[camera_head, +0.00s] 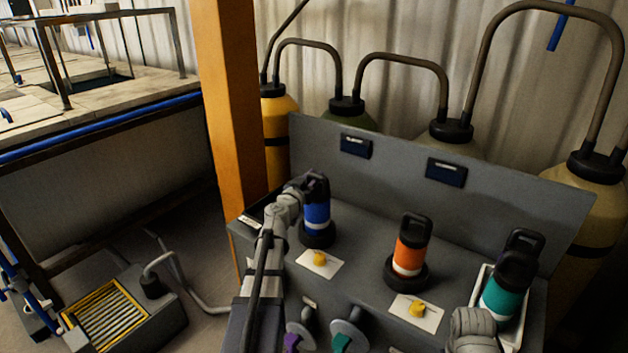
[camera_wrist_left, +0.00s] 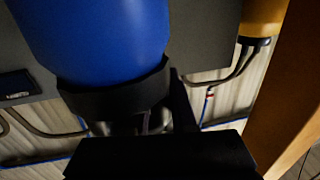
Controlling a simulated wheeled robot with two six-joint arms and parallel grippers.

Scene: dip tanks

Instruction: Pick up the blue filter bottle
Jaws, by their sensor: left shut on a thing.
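The blue filter bottle (camera_head: 317,214) stands upright at a black round base on the left of the grey bench, with a black top. My left gripper (camera_head: 314,184) is at that top and shut on it; the fingertips are partly hidden against the black cap. In the left wrist view the bottle's blue body (camera_wrist_left: 95,35) and black collar fill the upper left, close to the camera. I cannot tell whether the bottle is clear of its base. My right arm shows only as a grey link at the bottom right; its gripper does not show.
An orange bottle (camera_head: 409,254) stands in a black ring mid-bench. A teal bottle (camera_head: 501,301) leans in a white tray (camera_head: 518,332) at right. Yellow knobs sit on white plates (camera_head: 320,264) in front. A grey back panel (camera_head: 400,165) and an orange post (camera_head: 232,110) stand close behind and left.

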